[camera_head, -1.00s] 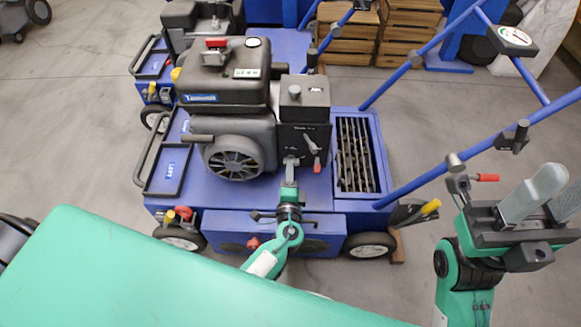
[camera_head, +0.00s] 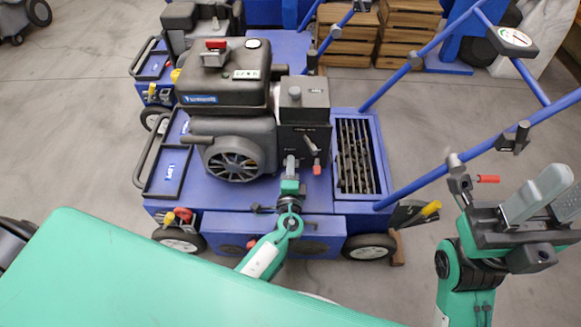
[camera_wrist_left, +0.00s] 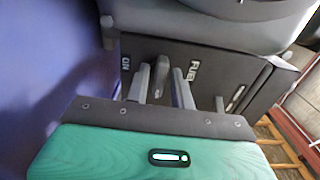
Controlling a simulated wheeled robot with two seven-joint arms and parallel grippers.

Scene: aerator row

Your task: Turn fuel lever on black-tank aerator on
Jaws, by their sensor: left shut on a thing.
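The black-tank aerator (camera_head: 228,88) stands in the middle of the head view, with a black engine on a blue deck. My left gripper (camera_head: 290,166) is at the lower front of its dark control box (camera_head: 304,108). In the left wrist view the left gripper's two grey fingers (camera_wrist_left: 164,88) stand on either side of the dark fuel lever (camera_wrist_left: 163,75) and are shut on it. The lever lies between the "ON" label at left and the "FUEL" label at right. My right gripper (camera_head: 552,188) is open and empty at the far right, away from the engine.
A red-tipped lever (camera_head: 316,164) sits just right of my left gripper. The aerator's blue handlebar (camera_head: 415,192) runs up to the right, near my right gripper. Another aerator (camera_head: 183,22) stands close behind. Wooden crates (camera_head: 410,32) are at the back. Bare floor lies at left.

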